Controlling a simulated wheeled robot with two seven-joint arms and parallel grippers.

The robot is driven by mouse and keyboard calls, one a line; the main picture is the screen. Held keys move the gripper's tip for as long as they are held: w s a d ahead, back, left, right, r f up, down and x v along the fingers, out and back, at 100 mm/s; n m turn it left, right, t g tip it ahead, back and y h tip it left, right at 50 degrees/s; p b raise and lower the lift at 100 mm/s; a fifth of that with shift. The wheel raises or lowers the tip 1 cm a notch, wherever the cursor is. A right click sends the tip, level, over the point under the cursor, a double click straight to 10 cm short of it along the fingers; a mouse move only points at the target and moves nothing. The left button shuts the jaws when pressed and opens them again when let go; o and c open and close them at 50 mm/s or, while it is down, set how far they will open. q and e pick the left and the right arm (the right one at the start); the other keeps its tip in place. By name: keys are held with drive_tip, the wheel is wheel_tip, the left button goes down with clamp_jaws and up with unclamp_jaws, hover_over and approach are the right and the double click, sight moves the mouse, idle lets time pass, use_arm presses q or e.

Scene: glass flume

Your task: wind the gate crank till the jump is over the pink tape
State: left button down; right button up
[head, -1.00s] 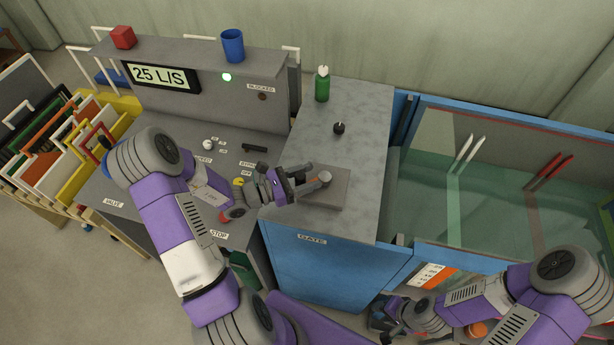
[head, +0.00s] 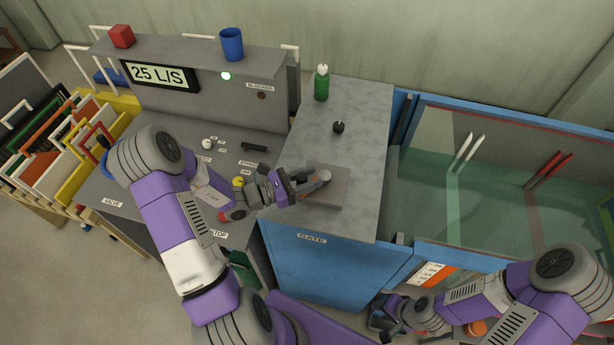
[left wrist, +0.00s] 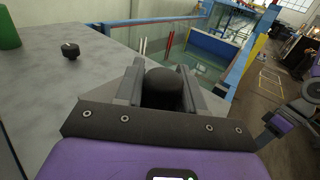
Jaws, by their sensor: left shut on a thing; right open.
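The gate crank's round knob (head: 323,175) stands over a grey box on the counter edge, above the "GATE" label (head: 312,238). My left gripper (head: 314,180) is shut on the knob. In the left wrist view the dark knob (left wrist: 163,88) sits between the two fingers, which hide the crank arm. The glass flume (head: 500,180) holds green water. A pale strip (head: 452,195) and a reddish strip (head: 534,218) cross it; the reddish one may be the pink tape. I cannot make out the jump clearly. My right gripper (head: 386,322) is open and low before the flume.
A green bottle (head: 321,84) and a black dial (head: 338,127) stand on the gate counter. The console display (head: 160,76) reads 25 L/S, with a lit green lamp (head: 226,76). A red stop button (head: 236,215) lies beneath my left arm.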

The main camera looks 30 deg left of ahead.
use_arm(q)
drive_tip(key=c, duration=0.8)
unclamp_jaws()
drive_tip(key=shift+d, duration=0.3)
drive_tip(key=shift+a, duration=0.1)
drive_tip(key=shift+s+a, duration=0.1)
drive_tip(key=shift+a, duration=0.05)
drive_tip(key=b+v, duration=0.1)
drive_tip(key=v, duration=0.6)
drive_tip(key=shift+s, duration=0.15)
